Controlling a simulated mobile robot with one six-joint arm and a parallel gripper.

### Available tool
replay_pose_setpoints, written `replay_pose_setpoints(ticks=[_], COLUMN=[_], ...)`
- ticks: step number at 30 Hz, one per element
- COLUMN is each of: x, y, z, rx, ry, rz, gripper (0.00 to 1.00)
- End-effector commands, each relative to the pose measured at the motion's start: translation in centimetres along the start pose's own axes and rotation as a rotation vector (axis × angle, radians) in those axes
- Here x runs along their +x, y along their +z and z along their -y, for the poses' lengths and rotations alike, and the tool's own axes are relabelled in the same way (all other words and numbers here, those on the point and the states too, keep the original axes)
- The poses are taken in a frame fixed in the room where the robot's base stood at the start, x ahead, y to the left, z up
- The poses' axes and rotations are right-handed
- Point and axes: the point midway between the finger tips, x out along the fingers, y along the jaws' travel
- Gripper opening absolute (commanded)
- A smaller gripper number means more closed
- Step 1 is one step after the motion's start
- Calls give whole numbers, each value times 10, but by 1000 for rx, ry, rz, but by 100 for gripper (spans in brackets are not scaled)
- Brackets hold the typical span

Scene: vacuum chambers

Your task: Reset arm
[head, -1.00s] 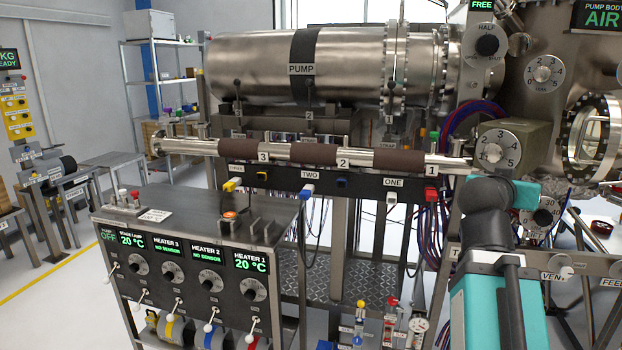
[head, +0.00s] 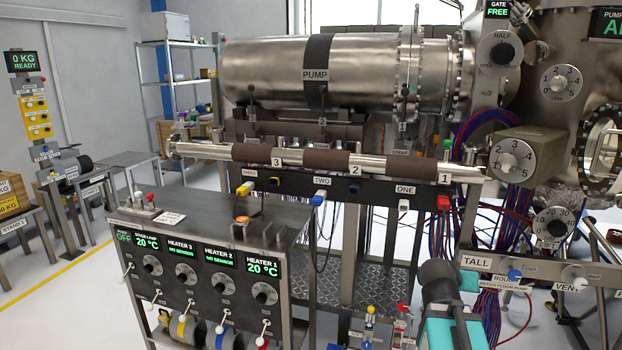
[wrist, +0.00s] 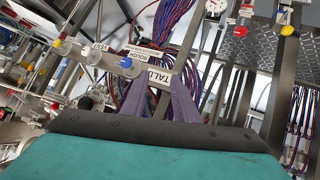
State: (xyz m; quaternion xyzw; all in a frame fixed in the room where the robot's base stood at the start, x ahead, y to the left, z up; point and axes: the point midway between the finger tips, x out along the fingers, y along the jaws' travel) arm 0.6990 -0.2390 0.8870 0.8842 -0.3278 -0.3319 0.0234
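My arm shows at the bottom right of the head view as a teal and dark grey link (head: 455,325), below the TALL label and the valve rail. Its far end is out of sight there. In the wrist view, a teal housing with a dark edge fills the bottom. Purple-grey finger shapes of my gripper (wrist: 184,92) stand just beyond that edge, in front of cables and the TALL plate (wrist: 160,78). I see nothing held.
The valve rail (head: 530,272) with white and blue knobs lies just above my arm. The heater cabinet (head: 205,285) stands to the left. The heater-wrapped tube (head: 392,162) and PUMP cylinder (head: 270,75) lie behind. Red and blue cables (head: 490,220) hang near the rail.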

Motion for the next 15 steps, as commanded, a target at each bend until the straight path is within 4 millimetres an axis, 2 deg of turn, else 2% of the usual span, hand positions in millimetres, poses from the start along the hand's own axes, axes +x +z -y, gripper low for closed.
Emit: replay_pose_setpoints(ticks=[6, 15], x=[23, 45], y=[59, 144], z=[31, 66], rx=[-54, -129], ry=[-29, -67], rz=[103, 245], gripper=[27, 27])
